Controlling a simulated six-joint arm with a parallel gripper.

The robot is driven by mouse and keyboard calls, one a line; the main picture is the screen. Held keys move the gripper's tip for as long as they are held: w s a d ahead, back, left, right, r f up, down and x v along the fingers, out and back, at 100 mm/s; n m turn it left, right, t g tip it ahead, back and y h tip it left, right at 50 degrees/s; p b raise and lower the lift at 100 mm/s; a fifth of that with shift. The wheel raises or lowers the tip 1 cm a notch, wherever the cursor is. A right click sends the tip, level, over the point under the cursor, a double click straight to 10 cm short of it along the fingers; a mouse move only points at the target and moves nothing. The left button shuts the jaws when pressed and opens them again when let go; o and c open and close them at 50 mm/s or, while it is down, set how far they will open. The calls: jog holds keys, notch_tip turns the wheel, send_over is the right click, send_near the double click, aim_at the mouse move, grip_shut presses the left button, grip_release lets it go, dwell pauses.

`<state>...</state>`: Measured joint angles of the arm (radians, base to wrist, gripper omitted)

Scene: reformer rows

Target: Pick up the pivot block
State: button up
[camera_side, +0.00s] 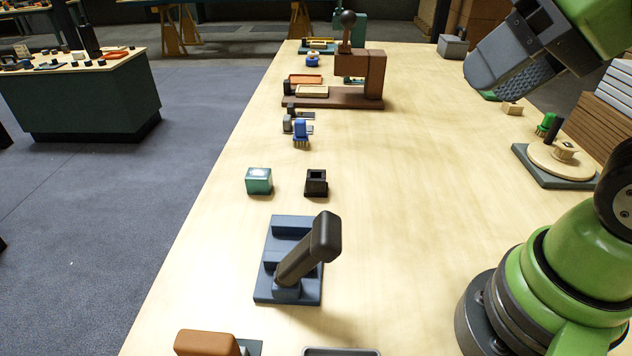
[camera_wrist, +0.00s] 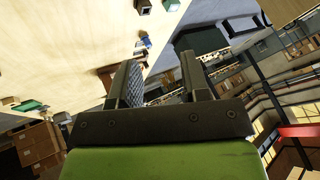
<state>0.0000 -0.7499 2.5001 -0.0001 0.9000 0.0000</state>
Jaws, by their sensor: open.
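No label marks the pivot block, and I cannot tell for sure which piece it is. Two small blocks stand side by side mid-table in the side view: a teal block (camera_side: 259,180) with a pale patch on it, and a black block (camera_side: 316,183) with a recess in its top. My gripper (camera_side: 485,75) is high at the upper right of the side view, well away from both. In the wrist view my gripper (camera_wrist: 158,64) has its two fingers apart, with nothing between them.
A blue-grey lever fixture (camera_side: 290,265) stands in front of the blocks. Behind them are a blue piece (camera_side: 300,133) and a brown press (camera_side: 372,78). A round turntable (camera_side: 555,163) sits at right. The middle of the pale table (camera_side: 430,200) is clear.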

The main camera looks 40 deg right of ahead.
jog(key=shift+o, duration=0.4)
jog(key=o, duration=0.5)
jog(key=shift+w, duration=0.1)
